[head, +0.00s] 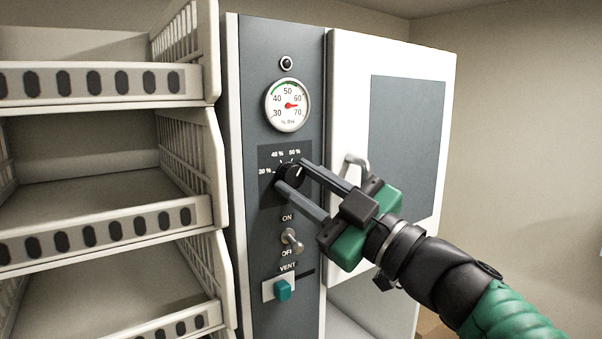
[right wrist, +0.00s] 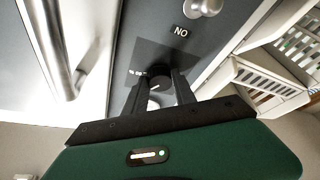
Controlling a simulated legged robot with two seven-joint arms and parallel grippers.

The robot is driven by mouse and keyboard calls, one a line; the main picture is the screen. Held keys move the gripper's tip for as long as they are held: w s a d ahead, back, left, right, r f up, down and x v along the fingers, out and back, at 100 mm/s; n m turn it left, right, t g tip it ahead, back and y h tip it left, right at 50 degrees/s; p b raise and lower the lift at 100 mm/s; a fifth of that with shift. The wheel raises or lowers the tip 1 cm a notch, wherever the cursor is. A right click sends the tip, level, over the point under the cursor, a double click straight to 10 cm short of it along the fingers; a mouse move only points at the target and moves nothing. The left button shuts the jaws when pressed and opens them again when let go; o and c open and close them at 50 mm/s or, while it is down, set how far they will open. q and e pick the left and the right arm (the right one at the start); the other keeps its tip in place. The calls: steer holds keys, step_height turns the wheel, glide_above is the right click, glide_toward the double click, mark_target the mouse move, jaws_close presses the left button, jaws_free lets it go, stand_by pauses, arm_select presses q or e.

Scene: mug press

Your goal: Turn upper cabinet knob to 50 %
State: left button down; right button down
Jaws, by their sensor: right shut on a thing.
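The right wrist view shows the knob (right wrist: 159,81) between both fingers. My left gripper is not in view.
Above the knob is a humidity gauge (head: 288,105). Below it are an ON/OFF toggle (head: 292,240) and a teal VENT switch (head: 282,289). A white cabinet door (head: 443,95) with a handle (head: 355,165) stands right, close to my gripper. White shelf baskets (head: 100,82) fill the left.

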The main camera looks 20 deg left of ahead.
steer(key=shift+w+f+n+g+p, duration=0.15)
steer(key=shift+n+g+p, duration=0.45)
steer(key=shift+n, duration=0.8)
steer(key=shift+f, duration=0.1)
steer(key=c, duration=1.3)
jaws_free()
steer(key=shift+o, duration=1.4)
steer(key=shift+d, duration=0.1)
steer(key=shift+r, duration=0.2)
steer(key=b+v, duration=0.7)
steer(key=v, duration=1)
steer(key=shift+w, duration=0.2)
